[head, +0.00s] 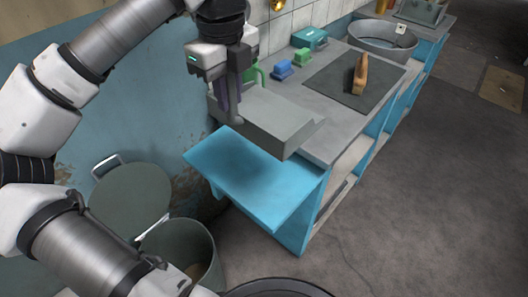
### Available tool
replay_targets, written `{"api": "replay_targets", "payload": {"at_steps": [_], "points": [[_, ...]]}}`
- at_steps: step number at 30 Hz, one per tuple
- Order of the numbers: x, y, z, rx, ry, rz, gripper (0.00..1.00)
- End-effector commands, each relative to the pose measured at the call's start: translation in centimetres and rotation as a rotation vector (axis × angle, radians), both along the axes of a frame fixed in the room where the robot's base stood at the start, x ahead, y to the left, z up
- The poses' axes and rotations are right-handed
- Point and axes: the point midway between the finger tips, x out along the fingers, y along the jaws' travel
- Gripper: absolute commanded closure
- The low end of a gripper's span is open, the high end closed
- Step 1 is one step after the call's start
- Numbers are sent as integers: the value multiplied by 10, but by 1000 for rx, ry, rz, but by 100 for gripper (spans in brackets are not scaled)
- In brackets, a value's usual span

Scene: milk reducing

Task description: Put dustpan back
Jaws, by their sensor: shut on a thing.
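The dustpan (270,122) looks like a grey, wide, shallow metal pan. It is at the near left corner of the grey counter top, its front part reaching over the blue side shelf. My gripper (232,112) points down at the left, rear end of the dustpan and is shut on it. The fingers hide the part that they grip. I cannot tell whether the dustpan touches the counter or hangs just above it.
The blue shelf (250,178) is bare. A dark mat (340,85) with a wooden brush-like thing (360,75) lies on the counter, with blue (283,69) and green (302,56) blocks behind. A round basin (383,38) stands farther back. An open bin (185,250) stands below left.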

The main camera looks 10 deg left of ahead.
Motion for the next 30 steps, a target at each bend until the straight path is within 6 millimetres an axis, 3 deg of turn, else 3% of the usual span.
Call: {"api": "replay_targets", "payload": {"at_steps": [5,8,21,24,30], "points": [[0,0,-1,0,0,1,100],[0,1,-13,-1,2,0,100],[-1,0,-125,-5,3,0,100],[-1,0,-143,-3,1,0,100],[0,0,-161,-1,1,0,100]]}}
